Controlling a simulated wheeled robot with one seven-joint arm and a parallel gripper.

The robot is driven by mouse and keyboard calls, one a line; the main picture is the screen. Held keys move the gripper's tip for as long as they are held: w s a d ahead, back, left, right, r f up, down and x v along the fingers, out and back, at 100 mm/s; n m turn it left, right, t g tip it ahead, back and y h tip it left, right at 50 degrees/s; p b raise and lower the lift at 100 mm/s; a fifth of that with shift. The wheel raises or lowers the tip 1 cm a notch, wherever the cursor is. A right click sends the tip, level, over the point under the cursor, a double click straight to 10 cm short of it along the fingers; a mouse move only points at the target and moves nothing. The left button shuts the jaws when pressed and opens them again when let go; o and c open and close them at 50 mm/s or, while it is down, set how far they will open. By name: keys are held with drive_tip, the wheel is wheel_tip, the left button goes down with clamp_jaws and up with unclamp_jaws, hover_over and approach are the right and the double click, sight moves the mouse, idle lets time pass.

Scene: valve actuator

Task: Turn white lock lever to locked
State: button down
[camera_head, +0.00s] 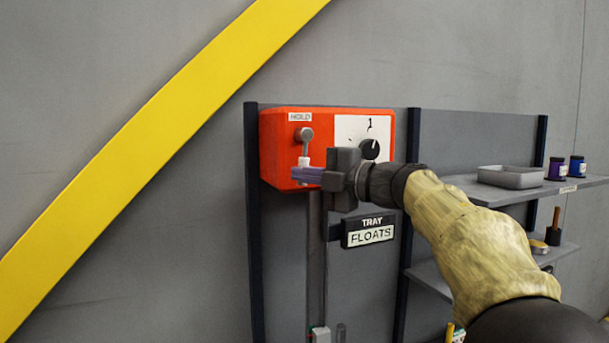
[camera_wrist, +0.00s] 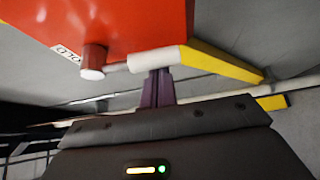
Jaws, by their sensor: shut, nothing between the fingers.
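An orange-red box (camera_head: 280,150) is on the wall panel, with a HOLD label (camera_head: 300,117) at its upper left. Below the label is a round grey knob (camera_head: 306,134) with a short stem hanging down to a white lever part (camera_head: 303,161). In the wrist view the white lever (camera_wrist: 157,58) is a pale bar beside a reddish stub with a white end (camera_wrist: 93,62). My gripper (camera_head: 296,174) has its purple fingers shut and empty, pointing left across the lever's lower part. The fingertips (camera_wrist: 157,72) overlap the bar in the wrist view; contact cannot be told.
A black dial (camera_head: 370,149) on a white plate marked 1 is right of the lever, close to my wrist. A TRAY FLOATS sign (camera_head: 369,231) hangs below. Shelves at right hold a grey tray (camera_head: 511,177) and jars (camera_head: 557,168). A yellow diagonal beam (camera_head: 150,150) crosses the wall at left.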

drive_tip(key=s+d+b, duration=0.4)
drive_tip(key=s+d, duration=0.1)
drive_tip(key=s, duration=0.3)
drive_tip(key=shift+d, duration=0.15)
drive_tip(key=shift+f, duration=0.1)
